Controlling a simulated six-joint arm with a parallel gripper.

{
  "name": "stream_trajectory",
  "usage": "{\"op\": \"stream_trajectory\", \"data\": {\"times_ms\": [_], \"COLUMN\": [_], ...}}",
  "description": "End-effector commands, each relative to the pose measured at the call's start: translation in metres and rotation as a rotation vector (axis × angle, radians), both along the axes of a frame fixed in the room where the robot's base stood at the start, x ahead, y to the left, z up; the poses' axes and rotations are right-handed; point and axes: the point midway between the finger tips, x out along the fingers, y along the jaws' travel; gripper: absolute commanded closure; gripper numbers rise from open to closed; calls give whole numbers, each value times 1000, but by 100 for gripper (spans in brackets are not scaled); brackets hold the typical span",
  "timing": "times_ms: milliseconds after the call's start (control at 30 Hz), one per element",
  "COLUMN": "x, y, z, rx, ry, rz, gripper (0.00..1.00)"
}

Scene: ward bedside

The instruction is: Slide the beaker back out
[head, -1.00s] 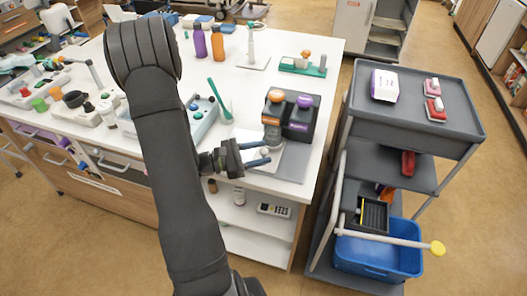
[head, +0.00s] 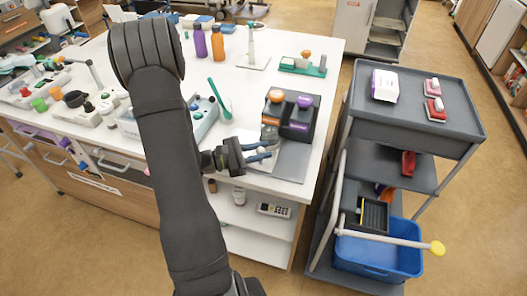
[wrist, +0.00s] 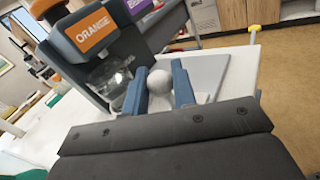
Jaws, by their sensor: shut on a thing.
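A two-bay drinks dispenser (head: 300,128) with an orange and a purple knob stands near the right front of the white counter. In the wrist view its bay labelled ORANGE (wrist: 95,32) is at upper left. The clear beaker (wrist: 111,74) is under that bay, with a pale round knob (wrist: 160,88) on its near side. My gripper (head: 268,150) reaches in from the left in front of the bay. In the wrist view its blue fingers (wrist: 157,84) are shut on the knob, one on each side. In the head view the beaker is mostly hidden.
A grey mat (head: 291,165) lies before the dispenser, near the counter's front edge. A grey cart (head: 405,100) stands right, across a floor gap.

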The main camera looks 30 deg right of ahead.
Motion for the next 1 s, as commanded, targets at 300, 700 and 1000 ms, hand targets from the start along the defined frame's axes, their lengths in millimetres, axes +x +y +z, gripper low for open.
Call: {"op": "stream_trajectory", "data": {"times_ms": [300,700,1000], "x": [57,75,75], "y": [56,75,75], "z": [0,0,0], "rx": [-1,-1,1], "ry": [-4,-3,-2], "rz": [6,5,5], "gripper": [100,100,56]}}
